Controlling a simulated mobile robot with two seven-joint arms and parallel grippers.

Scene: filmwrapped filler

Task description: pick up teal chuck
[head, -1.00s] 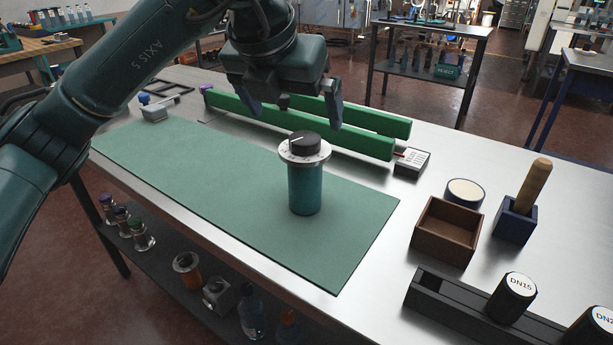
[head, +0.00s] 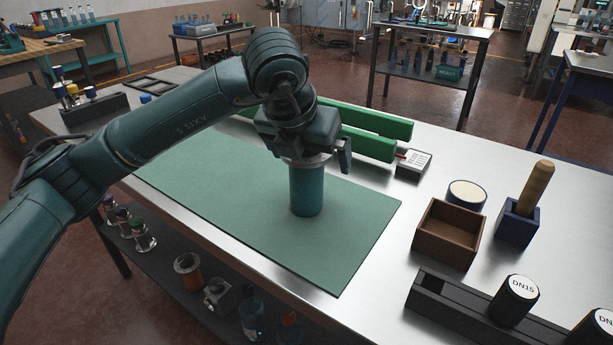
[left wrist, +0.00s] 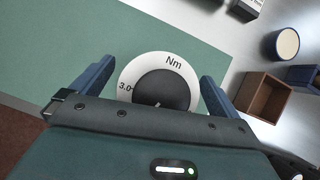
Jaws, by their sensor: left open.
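The teal chuck (head: 307,190) is a teal cylinder standing upright on the green mat (head: 240,200). In the left wrist view, its top shows a white ring (left wrist: 172,62) marked "Nm" and "3.0" around a dark round knob (left wrist: 162,90). My left gripper (head: 304,160) is right above the chuck, pointing down, and hides most of its top in the head view. In the left wrist view the gripper (left wrist: 152,86) is open, with one blue finger on each side of the dial and gaps between. My right gripper is not in view.
Green bars (head: 368,143) lie behind the chuck, close to the gripper, with a small white-faced box (head: 414,163) at their end. A wooden box (head: 446,236), a round white-topped container (head: 466,194) and a blue holder (head: 517,224) stand right. The mat around the chuck is clear.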

